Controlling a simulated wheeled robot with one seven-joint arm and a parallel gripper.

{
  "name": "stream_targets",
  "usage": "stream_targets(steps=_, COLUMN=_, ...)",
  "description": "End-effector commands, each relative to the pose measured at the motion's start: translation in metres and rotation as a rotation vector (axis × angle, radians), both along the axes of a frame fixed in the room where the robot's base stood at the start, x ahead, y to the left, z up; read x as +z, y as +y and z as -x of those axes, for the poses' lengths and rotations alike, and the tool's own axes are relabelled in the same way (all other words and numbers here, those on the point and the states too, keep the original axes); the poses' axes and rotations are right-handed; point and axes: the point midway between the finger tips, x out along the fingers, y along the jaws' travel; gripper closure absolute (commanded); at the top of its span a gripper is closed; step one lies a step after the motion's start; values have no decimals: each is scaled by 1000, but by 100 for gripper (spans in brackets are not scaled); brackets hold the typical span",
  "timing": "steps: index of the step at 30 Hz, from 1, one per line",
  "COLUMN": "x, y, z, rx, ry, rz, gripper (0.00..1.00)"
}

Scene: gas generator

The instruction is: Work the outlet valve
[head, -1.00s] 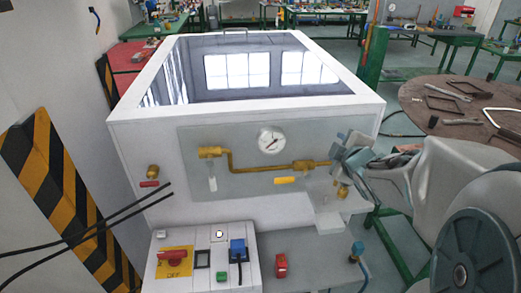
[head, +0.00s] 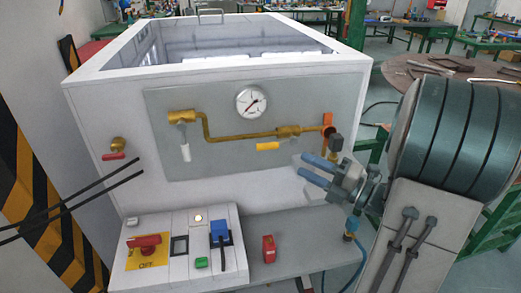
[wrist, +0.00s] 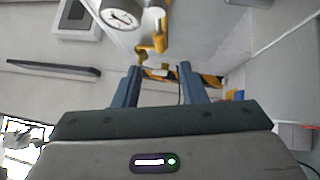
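The grey panel (head: 225,165) on the white generator box carries a brass pipe (head: 240,136). A white-handled valve (head: 185,150) is at its left, a yellow-handled valve (head: 268,146) lies below its middle, and an orange-topped fitting with a dark part (head: 328,120) is at its right end. I cannot tell which is the outlet valve. My gripper (head: 303,167) is in front of the box, below and left of the right-end fitting, apart from it. Its two blue-grey fingers are parted and empty. The wrist view shows a brass fitting (wrist: 153,46) beyond the open fingers (wrist: 160,73).
A round gauge (head: 251,102) sits above the pipe. A red-handled tap (head: 116,152) is at the box's left. Below are a control box (head: 180,257) with switches and a red block (head: 268,249) on the ledge. A round table (head: 440,80) stands at right.

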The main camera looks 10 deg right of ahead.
Motion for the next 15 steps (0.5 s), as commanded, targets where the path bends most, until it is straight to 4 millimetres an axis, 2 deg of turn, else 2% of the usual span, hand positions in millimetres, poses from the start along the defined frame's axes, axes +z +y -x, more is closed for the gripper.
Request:
stream_targets(steps=5, x=5, y=18, z=-16, rx=6, ry=-1, rz=0, gripper=62)
stream_targets(steps=15, x=15, y=68, z=-66, rx=4, ry=1, rz=0, gripper=62)
